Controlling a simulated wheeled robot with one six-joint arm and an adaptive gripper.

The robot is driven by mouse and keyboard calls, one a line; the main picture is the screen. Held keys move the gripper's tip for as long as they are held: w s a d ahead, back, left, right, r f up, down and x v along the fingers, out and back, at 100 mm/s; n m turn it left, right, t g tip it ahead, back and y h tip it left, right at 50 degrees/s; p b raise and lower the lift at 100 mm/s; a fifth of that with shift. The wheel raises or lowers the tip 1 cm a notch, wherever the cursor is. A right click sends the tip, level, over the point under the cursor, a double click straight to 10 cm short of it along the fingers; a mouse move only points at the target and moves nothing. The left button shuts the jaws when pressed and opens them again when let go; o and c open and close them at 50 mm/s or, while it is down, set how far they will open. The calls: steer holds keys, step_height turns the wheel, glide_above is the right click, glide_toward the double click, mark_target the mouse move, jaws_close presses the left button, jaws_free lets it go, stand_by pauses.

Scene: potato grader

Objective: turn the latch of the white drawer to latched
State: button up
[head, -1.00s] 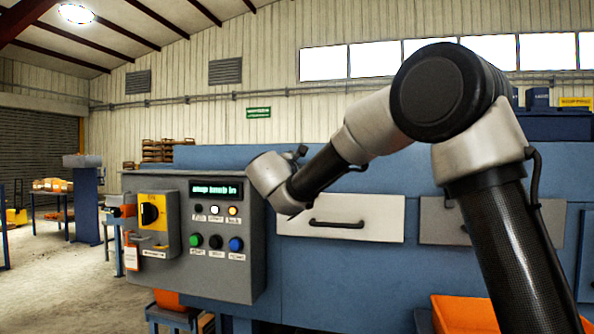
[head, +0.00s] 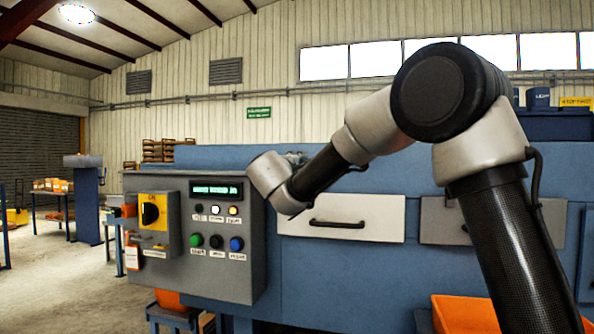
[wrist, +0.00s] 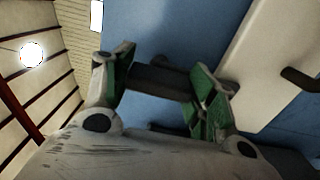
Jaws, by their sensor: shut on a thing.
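The white drawer (head: 375,204) is in the blue machine front in the head view, with a dark handle (head: 337,224). It looks closed. The wrist view shows its white front (wrist: 258,70) tilted at the right, with part of the handle (wrist: 300,78). My gripper (wrist: 164,84) has green-padded fingers, shut on a dark bar, the latch (wrist: 158,77), beside the drawer's edge. In the head view my arm's wrist hides the latch and most of the gripper, near the drawer's upper left corner.
A grey control box (head: 220,272) with buttons, a display and a yellow switch plate (head: 160,215) stands close left of my wrist. A grey drawer (head: 440,228) is at the right behind my arm. An orange bin (head: 460,312) is below.

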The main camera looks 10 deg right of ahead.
steer(key=shift+r, duration=0.25)
steer(key=o, duration=1.4)
steer(key=shift+w+f, duration=0.15)
steer(key=shift+o, duration=0.2)
steer(key=v, duration=1.2)
steer(key=shift+f, duration=0.1)
